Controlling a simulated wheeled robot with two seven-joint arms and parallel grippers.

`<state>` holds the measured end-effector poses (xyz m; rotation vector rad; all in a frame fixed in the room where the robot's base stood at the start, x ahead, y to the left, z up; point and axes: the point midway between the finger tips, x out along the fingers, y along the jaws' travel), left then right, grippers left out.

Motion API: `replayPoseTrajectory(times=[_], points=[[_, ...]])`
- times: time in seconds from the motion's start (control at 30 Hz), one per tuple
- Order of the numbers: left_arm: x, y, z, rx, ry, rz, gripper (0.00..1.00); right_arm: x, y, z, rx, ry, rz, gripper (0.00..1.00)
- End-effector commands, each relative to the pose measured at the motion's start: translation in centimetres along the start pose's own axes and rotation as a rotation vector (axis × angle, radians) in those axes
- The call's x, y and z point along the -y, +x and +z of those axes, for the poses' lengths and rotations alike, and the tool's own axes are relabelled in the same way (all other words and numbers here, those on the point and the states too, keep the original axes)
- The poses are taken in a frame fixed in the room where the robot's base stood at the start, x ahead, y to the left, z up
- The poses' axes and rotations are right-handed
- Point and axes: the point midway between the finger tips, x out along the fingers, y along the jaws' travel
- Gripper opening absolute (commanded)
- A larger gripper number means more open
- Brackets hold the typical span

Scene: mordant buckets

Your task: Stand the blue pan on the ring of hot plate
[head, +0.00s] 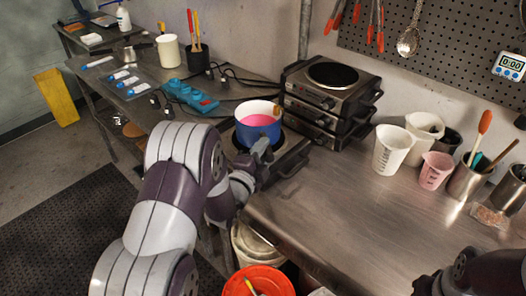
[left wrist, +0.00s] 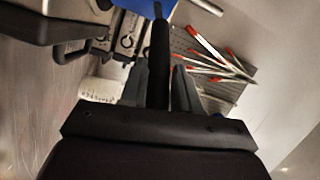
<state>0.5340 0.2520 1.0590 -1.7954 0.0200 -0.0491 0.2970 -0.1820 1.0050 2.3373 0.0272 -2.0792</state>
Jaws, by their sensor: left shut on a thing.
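The blue pan (head: 258,126) has a white inside and holds pink liquid. It is upright over the low hot plate (head: 288,160) at the table's left end; part of the dark ring (head: 231,142) shows at its left. I cannot tell whether the pan touches the ring. My left gripper (head: 262,154) is shut on the pan's handle, at the pan's near side. In the left wrist view the black handle (left wrist: 160,50) runs between the fingers up to the blue pan wall (left wrist: 138,4). My right gripper (head: 424,287) is only partly visible at the lower right.
Stacked hot plates (head: 330,100) stand just right of the pan. White beakers (head: 391,150), a pink jug (head: 435,170) and a tool cup (head: 466,183) stand at right. An orange bucket (head: 262,280) is below the front edge. The middle tabletop is clear.

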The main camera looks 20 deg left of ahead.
Motion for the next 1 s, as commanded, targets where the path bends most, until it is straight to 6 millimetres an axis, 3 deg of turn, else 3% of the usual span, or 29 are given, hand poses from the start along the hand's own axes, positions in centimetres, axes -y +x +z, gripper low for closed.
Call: replayPoseTrajectory(times=[0.4,0.43,0.5,0.83,1.0], points=[[0.2,0.1,0.0,-0.003,0.003,-0.011,0.0,0.0,0.3,0.0,0.0,0.0,0.0,0.43],[0.2,0.1,0.0,-0.003,0.003,-0.011,0.38,0.0,0.3,0.0,0.0,0.0,0.0,0.43],[0.2,0.1,0.0,-0.002,0.003,-0.009,0.6,0.0,0.3,0.0,0.0,0.0,0.0,0.43],[-0.4,-0.3,0.1,0.002,-0.002,0.005,0.61,0.0,0.4,0.1,0.0,0.0,0.0,0.43],[-0.4,-3.0,0.1,0.003,-0.001,0.001,0.61,0.0,1.1,0.1,0.0,0.0,0.0,0.43]])
